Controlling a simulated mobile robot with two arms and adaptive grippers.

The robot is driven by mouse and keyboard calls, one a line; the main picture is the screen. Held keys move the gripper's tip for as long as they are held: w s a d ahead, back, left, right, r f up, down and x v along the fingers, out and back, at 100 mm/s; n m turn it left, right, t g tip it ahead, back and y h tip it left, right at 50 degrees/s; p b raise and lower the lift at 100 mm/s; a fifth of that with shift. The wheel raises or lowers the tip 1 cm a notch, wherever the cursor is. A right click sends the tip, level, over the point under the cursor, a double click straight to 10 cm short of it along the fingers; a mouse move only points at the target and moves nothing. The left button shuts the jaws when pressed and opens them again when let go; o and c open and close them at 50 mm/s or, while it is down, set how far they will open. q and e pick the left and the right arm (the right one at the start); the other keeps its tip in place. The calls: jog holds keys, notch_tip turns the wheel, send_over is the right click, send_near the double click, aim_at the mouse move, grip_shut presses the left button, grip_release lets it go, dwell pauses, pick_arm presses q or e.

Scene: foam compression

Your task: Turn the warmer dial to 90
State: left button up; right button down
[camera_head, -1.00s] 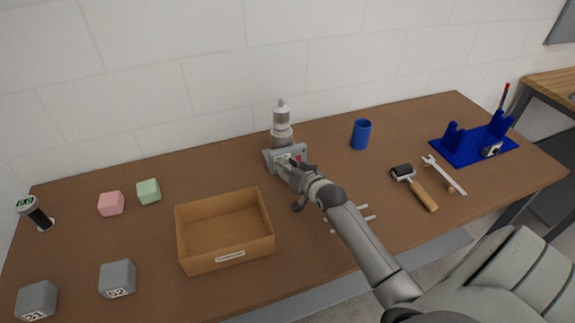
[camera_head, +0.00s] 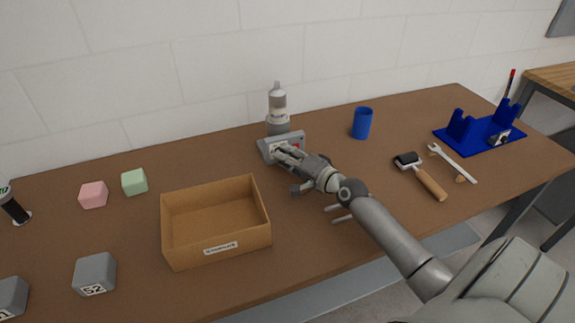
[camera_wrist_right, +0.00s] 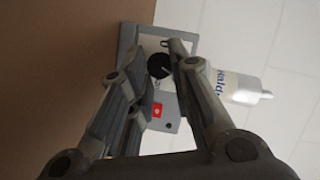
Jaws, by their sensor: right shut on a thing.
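The warmer (camera_head: 266,148) is a grey box at the back middle of the table, with a bottle (camera_head: 277,104) upright in it. In the right wrist view, the warmer's front panel (camera_wrist_right: 172,126) shows a black round dial (camera_wrist_right: 159,67) and a red switch (camera_wrist_right: 157,110). My right gripper (camera_head: 281,151) is at the panel. In the wrist view my right gripper (camera_wrist_right: 157,58) has its fingers on either side of the dial, shut on it. The dial's setting is too small to read. My left gripper is not in view.
An open cardboard box (camera_head: 216,254) stands left of my right arm. A blue cup (camera_head: 362,124) stands right of the warmer. A roller (camera_head: 428,182), a wrench (camera_head: 455,164) and a blue holder (camera_head: 470,146) lie farther right. Pink (camera_head: 93,195) and green (camera_head: 134,182) cubes sit at left.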

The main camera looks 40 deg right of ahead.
jog(key=shift+s+a+f+m+b, duration=0.1)
jog(key=shift+a+f+m+b, duration=0.1)
jog(key=shift+f+m+b, duration=0.3)
jog(key=shift+r, duration=0.1)
jog(key=c, duration=1.4)
grip_release()
jog(key=shift+c, duration=0.2)
jog(key=shift+o, duration=0.9)
jog(key=shift+r, duration=0.2)
jog(key=shift+d, duration=0.1)
jog(key=s, duration=0.4)
jog(key=s+d, duration=0.1)
jog(key=s, duration=0.2)
jog(key=s+r, duration=0.1)
jog(key=s, duration=0.3)
jog(key=shift+s+d+r, duration=0.1)
jog(key=shift+s+d, duration=0.2)
